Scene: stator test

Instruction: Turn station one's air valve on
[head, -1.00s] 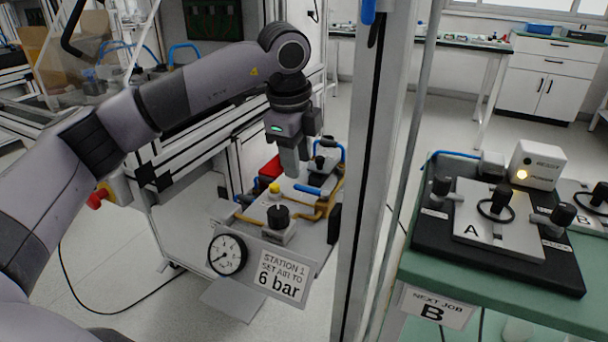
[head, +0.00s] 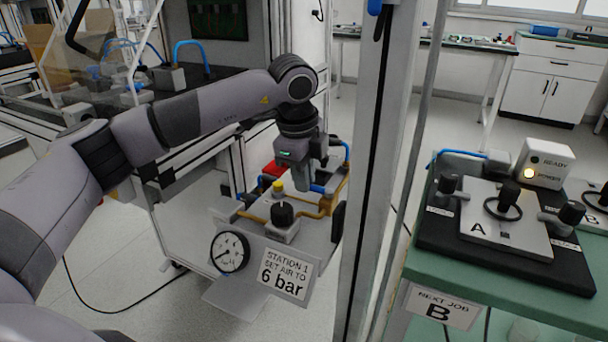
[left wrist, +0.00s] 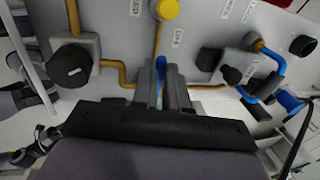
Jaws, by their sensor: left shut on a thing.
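The station 1 panel (head: 250,228) carries a black regulator knob (head: 281,215), a yellow button (head: 278,186) and brass pipes. My left gripper (head: 302,186) points down at the panel behind the yellow button. It is shut on a blue lever, the air valve's handle by its look. In the left wrist view a strip of the blue lever (left wrist: 161,66) shows between the fingers, over the brass pipe. The fingers hide much of it, so its exact angle is hard to tell. The yellow button (left wrist: 168,9) and black knob (left wrist: 70,66) also show there. My right gripper is out of view.
A round gauge (head: 230,252) and a "6 bar" sign (head: 285,273) hang on the panel front. A red part (head: 275,169) sits behind the panel. A grey post (head: 372,180) stands close to the right, before a green bench (head: 497,292) with fixture A.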

